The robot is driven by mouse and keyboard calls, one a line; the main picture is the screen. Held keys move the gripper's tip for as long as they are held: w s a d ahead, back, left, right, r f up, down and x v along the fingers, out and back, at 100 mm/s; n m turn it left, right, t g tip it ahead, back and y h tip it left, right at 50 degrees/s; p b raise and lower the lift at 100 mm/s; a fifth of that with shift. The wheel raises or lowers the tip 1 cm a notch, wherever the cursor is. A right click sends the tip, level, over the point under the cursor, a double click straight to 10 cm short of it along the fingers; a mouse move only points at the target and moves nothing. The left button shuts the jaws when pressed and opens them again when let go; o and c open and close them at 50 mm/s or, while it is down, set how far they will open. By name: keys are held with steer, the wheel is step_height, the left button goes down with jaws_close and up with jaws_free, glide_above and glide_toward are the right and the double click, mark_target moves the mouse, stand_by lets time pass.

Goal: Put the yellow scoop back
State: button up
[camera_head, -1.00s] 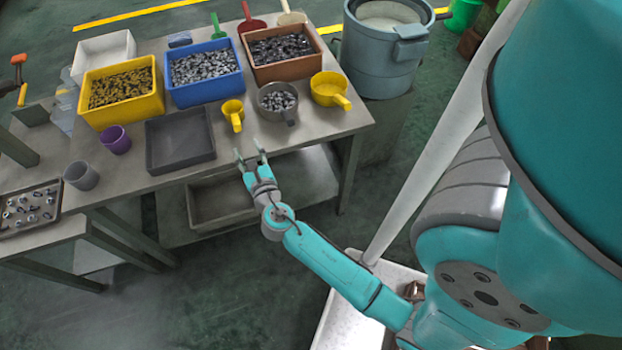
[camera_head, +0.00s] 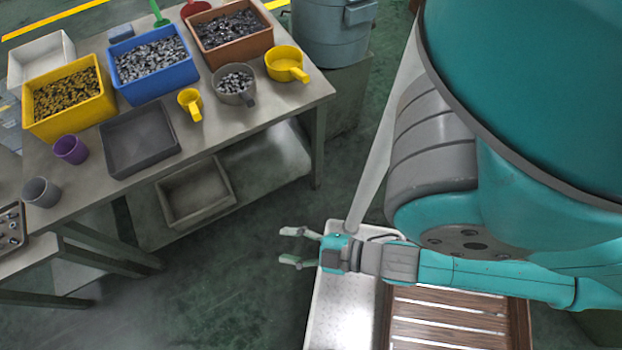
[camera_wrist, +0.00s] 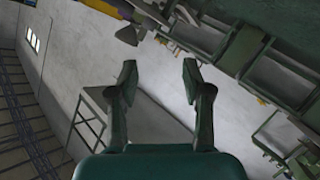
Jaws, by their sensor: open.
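Two yellow scoops rest on the table (camera_head: 245,118) in the head view. The small yellow scoop (camera_head: 190,103) is between the dark tray and the grey scoop, its handle toward the front edge. The larger yellow scoop (camera_head: 287,64) is near the table's right end, its handle pointing to the lower right. Both look empty. My gripper (camera_head: 285,247) is open and empty, off the table and well below and right of it in the picture. In the wrist view my gripper (camera_wrist: 159,68) shows spread fingers with nothing between them; no scoop is recognisable there.
A grey scoop (camera_head: 235,87) holds metal parts. Yellow (camera_head: 64,128), blue (camera_head: 152,92) and brown (camera_head: 233,54) bins stand behind, filled with parts. The dark tray (camera_head: 140,143) is empty. Purple (camera_head: 71,150) and grey (camera_head: 42,192) cups stand left. Open floor lies before the table.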

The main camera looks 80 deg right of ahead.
steer(key=s+r+m, duration=0.4)
steer(key=r+m, duration=0.1)
steer(key=m, duration=0.1)
steer(key=shift+a+y, duration=0.3)
